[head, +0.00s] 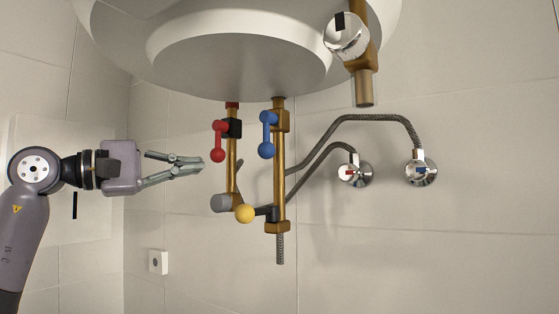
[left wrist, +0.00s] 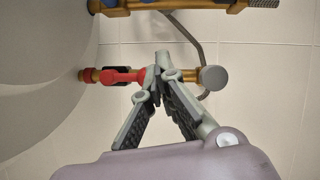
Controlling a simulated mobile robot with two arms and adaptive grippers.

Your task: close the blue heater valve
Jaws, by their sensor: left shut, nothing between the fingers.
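The blue heater valve (head: 267,135) sits on the right-hand brass pipe under the white tank. Its blue lever with a ball end hangs straight down, alongside the pipe. Only small blue parts of it show at the top edge of the left wrist view (left wrist: 108,3). My left gripper (head: 203,163) is shut and empty, with its fingertips together. It points right, left of the red valve and well short of the blue one. In the left wrist view its fingertips (left wrist: 157,72) overlap the end of the red lever; contact cannot be told. My right gripper is not in view.
The red valve (head: 219,142) on the left-hand brass pipe stands between my gripper and the blue valve. A yellow-ended lever (head: 245,213) and a grey cap (head: 222,203) are below. Hoses run right to wall taps (head: 420,172). The white tank (head: 240,60) hangs above.

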